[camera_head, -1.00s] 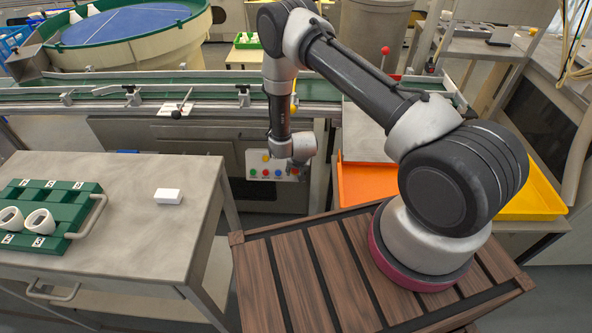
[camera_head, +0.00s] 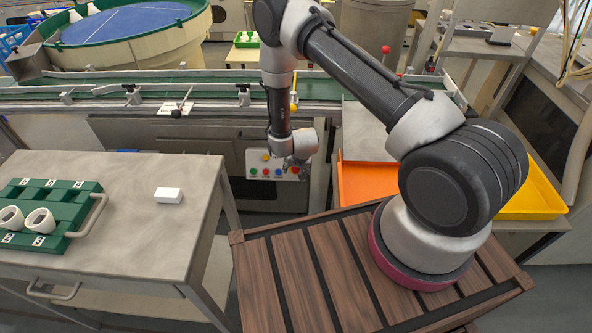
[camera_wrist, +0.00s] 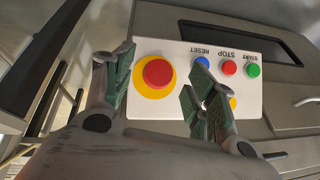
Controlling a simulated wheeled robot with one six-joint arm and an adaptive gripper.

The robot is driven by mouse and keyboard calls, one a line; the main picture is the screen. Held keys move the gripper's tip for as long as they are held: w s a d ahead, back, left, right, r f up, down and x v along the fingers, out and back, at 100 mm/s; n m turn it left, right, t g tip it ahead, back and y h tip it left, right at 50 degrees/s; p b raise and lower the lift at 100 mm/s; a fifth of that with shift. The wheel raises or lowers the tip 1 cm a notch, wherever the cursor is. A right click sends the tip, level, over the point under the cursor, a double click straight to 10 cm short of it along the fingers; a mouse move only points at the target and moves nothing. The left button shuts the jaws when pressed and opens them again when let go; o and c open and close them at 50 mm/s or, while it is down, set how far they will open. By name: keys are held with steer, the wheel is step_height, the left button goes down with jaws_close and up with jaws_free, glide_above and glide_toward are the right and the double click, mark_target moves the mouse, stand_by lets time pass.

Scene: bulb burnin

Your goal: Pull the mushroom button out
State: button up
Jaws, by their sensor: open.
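The red mushroom button (camera_wrist: 158,72) on its yellow disc shows large in the wrist view, at the left of the white control panel (camera_wrist: 216,98). My gripper (camera_wrist: 155,85) is open, with one green-padded finger on each side of the button in the picture. The fingers appear apart from the button, but I cannot tell the exact depth between them.
Beside the mushroom button are a blue button (camera_wrist: 201,62), a red button (camera_wrist: 229,68) and a green button (camera_wrist: 253,70), labelled RESET, STOP and START. A yellow piece (camera_wrist: 233,103) sits below, partly behind a finger. The conveyor (camera_head: 210,88) runs above the panel.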

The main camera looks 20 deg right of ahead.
steer(key=v, duration=1)
steer(key=shift+f, duration=0.1)
steer(key=s+r+n+g, duration=0.2)
steer(key=s+n+g, duration=0.3)
steer(key=s, duration=0.7)
steer(key=s+d+r+t, duration=0.1)
steer(key=s+d+r, duration=0.4)
steer(key=r, duration=1)
steer(key=s+d+r+t, duration=0.2)
steer(key=s+d+r, duration=0.3)
steer(key=r, duration=1)
steer(key=s+d+r+t, duration=0.1)
steer(key=s+d+r, duration=0.4)
steer(key=r, duration=1.1)
steer(key=shift+s+t, duration=0.3)
steer(key=shift+s, duration=0.3)
